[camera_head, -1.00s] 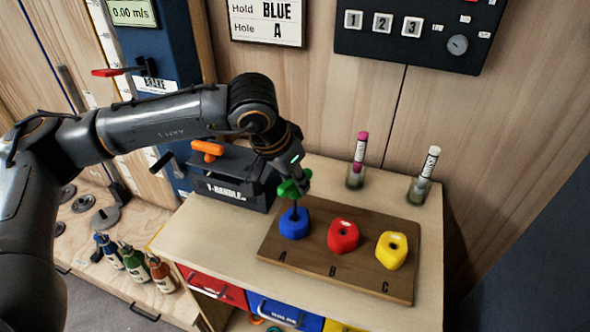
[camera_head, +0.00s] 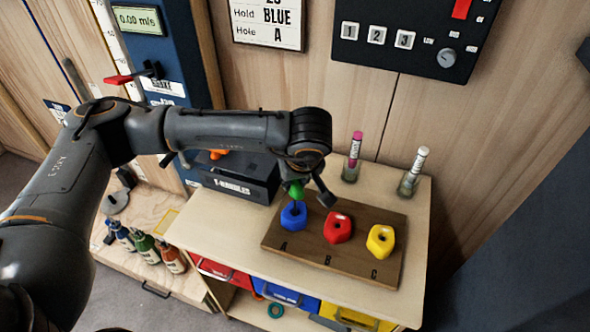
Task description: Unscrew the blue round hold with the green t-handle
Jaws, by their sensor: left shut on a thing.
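The blue round hold (camera_head: 293,216) sits at position A, on the left of the brown wooden board (camera_head: 330,262). The green t-handle (camera_head: 296,191) stands upright over it, its dark shaft reaching down into the middle of the hold. My left gripper (camera_head: 300,185) is above the hold and shut on the green handle. The wrist and arm hide much of the gripper and the top of the handle. My right gripper is not in view.
A red hold (camera_head: 338,227) at B and a yellow hold (camera_head: 381,240) at C share the board. The black T-handles box (camera_head: 238,178) stands behind left, with an orange handle (camera_head: 217,154). Two markers in glass holders, pink (camera_head: 355,150) and white (camera_head: 416,165), stand at the back right.

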